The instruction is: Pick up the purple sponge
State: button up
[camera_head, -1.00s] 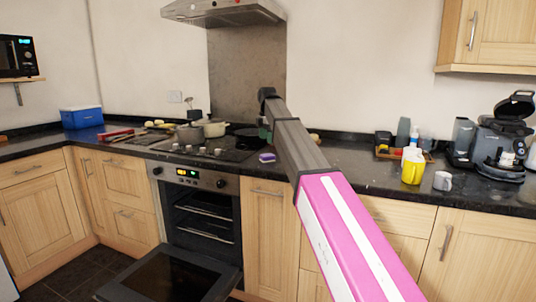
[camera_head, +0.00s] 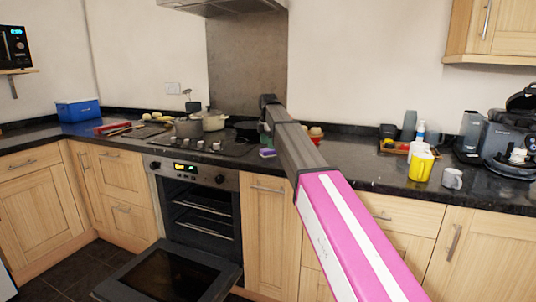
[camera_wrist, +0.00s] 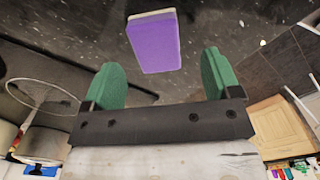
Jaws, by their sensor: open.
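The purple sponge (camera_head: 267,153) lies on the black granite counter, just right of the hob. In the wrist view the sponge (camera_wrist: 155,43) shows its purple face and a paler edge along the top, ahead of my gripper. My gripper (camera_wrist: 165,75) has two green fingers, spread apart with nothing between them. The sponge lies beyond the fingertips, roughly in line with the gap, and does not touch them. In the head view my arm hides most of the gripper; only a bit of green (camera_head: 264,132) shows near the sponge.
Pots (camera_head: 213,120) and a dark pan stand on the hob to the left. The oven door (camera_head: 170,276) hangs open below. A yellow cup (camera_head: 420,166), a grey mug (camera_head: 452,179) and a coffee machine (camera_head: 513,137) stand to the right. The counter between sponge and cup is largely clear.

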jog(key=f, duration=0.4)
jog(key=shift+w+f, duration=0.1)
jog(key=shift+w, duration=0.1)
jog(key=c, duration=1.1)
jog(key=shift+r, duration=0.2)
notch_tip(320, 180, up, 4)
jog(key=shift+s+a+r, duration=0.1)
jog(key=shift+a+r, duration=0.05)
jog(key=s+a+r, duration=0.4)
jog(key=s+a, duration=0.1)
jog(key=s+a+r, duration=0.2)
jog(key=s, duration=0.1)
jog(key=shift+s+a+r, duration=0.2)
jog(key=shift+a, duration=0.2)
jog(key=shift+o, duration=0.8)
